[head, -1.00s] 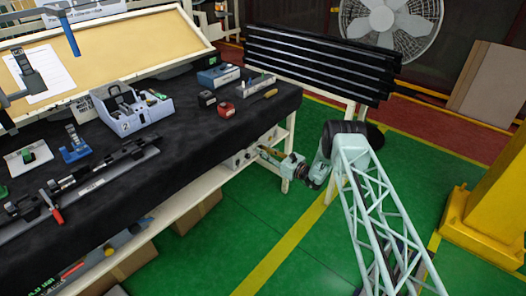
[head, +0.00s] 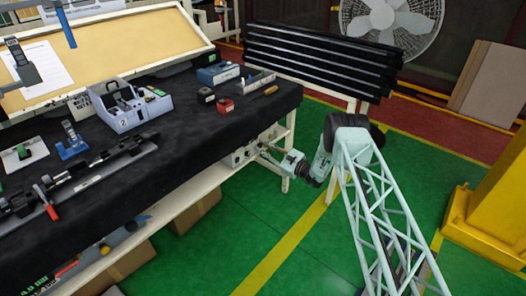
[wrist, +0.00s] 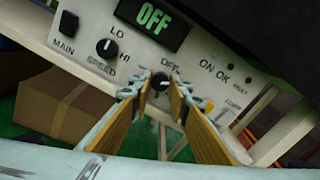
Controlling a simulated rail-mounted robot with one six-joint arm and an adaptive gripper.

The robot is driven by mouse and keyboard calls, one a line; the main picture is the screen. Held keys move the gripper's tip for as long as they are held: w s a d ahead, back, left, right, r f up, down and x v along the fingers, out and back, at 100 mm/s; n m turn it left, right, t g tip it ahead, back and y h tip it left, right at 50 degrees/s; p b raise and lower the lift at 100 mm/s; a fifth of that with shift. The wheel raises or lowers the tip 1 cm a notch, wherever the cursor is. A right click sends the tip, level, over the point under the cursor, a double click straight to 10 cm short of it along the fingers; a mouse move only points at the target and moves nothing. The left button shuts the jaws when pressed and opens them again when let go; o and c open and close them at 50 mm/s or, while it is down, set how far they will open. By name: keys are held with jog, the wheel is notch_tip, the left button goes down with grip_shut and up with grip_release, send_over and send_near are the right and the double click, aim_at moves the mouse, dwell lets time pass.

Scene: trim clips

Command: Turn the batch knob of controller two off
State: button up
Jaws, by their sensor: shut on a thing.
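A white controller panel (wrist: 75,45) fills the upper wrist view, with a display (wrist: 153,20) reading OFF. A small black knob (wrist: 160,80) sits below an OFF label, between my gripper's fingertips (wrist: 159,90). My gripper is shut on this knob from both sides. The knob's name label is hidden behind the fingers, and its pointer is too small to read surely. No controller number is readable on the panel. In the head view, my gripper (head: 268,150) reaches the controller (head: 240,156) under the right end of the bench.
A speed knob (wrist: 106,47) and a MAIN switch (wrist: 68,24) are left of the held knob; indicator lights (wrist: 220,68) are right. The black bench top (head: 185,105) overhangs the controller. A bench leg (head: 288,160) stands close to my wrist. Green floor is open at the front.

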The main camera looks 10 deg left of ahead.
jog(key=n+b, duration=0.2)
jog(key=n, duration=0.3)
jog(key=shift+r+n+b, duration=0.1)
jog(key=shift+n+b, duration=0.35)
jog(key=shift+n, duration=2.65)
jog(key=o, duration=0.8)
jog(key=shift+o, duration=0.2)
jog(key=shift+d, duration=0.15)
jog(key=v, duration=1.1)
jog(key=shift+s+d, duration=0.25)
jog(key=shift+d, duration=0.05)
jog(key=shift+r, duration=0.1)
